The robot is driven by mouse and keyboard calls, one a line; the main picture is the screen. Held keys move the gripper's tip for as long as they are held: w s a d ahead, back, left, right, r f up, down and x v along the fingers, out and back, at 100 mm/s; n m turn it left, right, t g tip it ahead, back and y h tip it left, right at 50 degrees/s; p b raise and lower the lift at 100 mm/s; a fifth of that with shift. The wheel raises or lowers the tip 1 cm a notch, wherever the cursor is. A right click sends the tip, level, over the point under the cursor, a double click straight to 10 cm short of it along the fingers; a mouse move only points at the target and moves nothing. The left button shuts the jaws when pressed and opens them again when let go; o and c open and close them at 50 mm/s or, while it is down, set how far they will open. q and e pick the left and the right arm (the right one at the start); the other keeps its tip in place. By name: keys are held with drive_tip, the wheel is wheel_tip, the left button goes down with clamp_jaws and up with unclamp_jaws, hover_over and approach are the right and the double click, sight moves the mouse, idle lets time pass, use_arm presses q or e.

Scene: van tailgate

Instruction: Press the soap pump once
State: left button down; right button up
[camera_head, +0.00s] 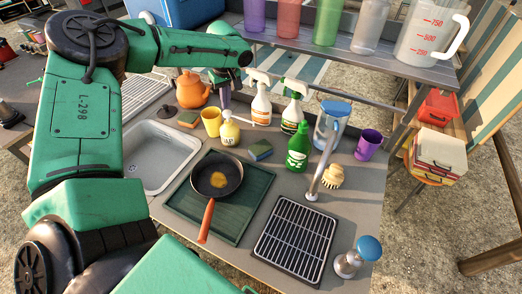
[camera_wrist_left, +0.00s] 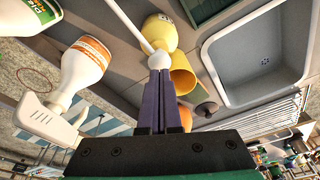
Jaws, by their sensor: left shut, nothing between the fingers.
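The soap pump is a yellow bottle (camera_head: 229,133) with a white pump head, standing upright on the counter behind the pan. In the left wrist view the yellow bottle (camera_wrist_left: 160,32) sits beyond my fingertips, its long white nozzle pointing up and left. My left gripper (camera_head: 225,103) is shut and empty, its purple fingers pointing down just above the pump head. In the left wrist view the fingertips (camera_wrist_left: 160,72) overlap the lower edge of the white head; I cannot tell whether they touch it. My right gripper is not in view.
A yellow cup (camera_head: 210,121) stands close left of the bottle, near an orange kettle (camera_head: 192,91). Two spray bottles (camera_head: 261,103) (camera_head: 292,112) stand to the right. A pan (camera_head: 216,176) and a sink (camera_head: 160,155) are in front. A shelf (camera_head: 350,55) rises behind.

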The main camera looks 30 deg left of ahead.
sight(227, 112)
use_arm(q)
drive_tip(key=shift+s+f+b, duration=0.1)
drive_tip(key=shift+f+b, duration=1.05)
drive_tip(key=shift+f, duration=0.4)
drive_tip(key=shift+r, duration=0.1)
drive_tip(key=shift+r+p, duration=1.05)
drive_tip(key=shift+r, duration=0.3)
wheel_tip(227, 112, up, 6)
drive_tip(key=p, duration=0.4)
